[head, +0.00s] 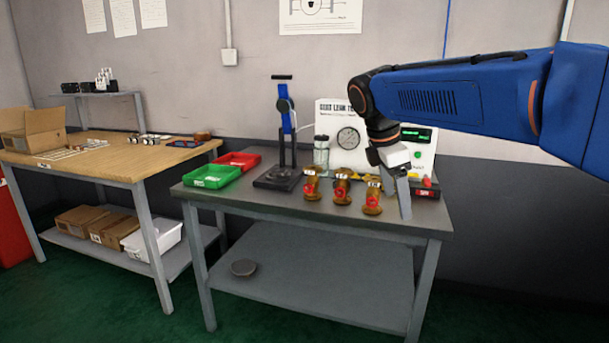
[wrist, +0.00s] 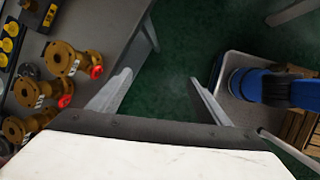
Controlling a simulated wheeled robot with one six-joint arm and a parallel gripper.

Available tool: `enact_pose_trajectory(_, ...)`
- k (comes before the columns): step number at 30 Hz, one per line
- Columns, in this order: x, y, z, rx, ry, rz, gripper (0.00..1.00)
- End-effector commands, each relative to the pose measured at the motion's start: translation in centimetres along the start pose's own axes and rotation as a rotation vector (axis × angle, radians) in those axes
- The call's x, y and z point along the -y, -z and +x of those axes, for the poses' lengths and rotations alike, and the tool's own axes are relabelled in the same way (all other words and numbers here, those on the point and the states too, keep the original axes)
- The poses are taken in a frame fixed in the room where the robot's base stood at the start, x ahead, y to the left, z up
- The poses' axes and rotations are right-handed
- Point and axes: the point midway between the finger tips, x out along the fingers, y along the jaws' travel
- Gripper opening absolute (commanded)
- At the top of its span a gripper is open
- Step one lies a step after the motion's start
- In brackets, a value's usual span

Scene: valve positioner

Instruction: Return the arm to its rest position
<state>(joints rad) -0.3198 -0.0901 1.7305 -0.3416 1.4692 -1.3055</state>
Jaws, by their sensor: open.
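My blue arm reaches in from the right in the head view. My gripper (head: 404,199) hangs pointing down over the right front part of the grey table (head: 300,207), to the right of the brass valves. In the wrist view my gripper (wrist: 162,85) shows two grey fingers spread wide, with nothing between them but green floor. Three brass valves with red caps stand in a row: a left valve (head: 312,184), a middle valve (head: 342,187) and a right valve (head: 373,195). They also show at the left of the wrist view, apart from the fingers.
A leak tester with a gauge (head: 348,138) stands behind the valves. A press (head: 283,130), a green bin (head: 211,176) and a red bin (head: 238,159) are farther left. A wooden workbench (head: 100,165) stands at left. Green floor (head: 120,295) is open in front.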

Motion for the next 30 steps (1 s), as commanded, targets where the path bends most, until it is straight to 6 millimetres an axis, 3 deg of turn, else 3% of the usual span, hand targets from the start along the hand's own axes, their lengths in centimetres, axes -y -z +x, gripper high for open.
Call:
enact_pose_trajectory(5,3.2,-1.1,0.9,-0.038,-0.016,0.154,0.71)
enact_pose_trajectory(14,11.8,-2.6,4.3,-0.152,-0.042,0.592,0.71)
enact_pose_trajectory(23,20.3,-2.2,8.8,-0.28,-0.041,1.064,0.71)
enact_pose_trajectory(30,26.3,-0.9,13.0,-0.384,-0.018,1.434,0.71)
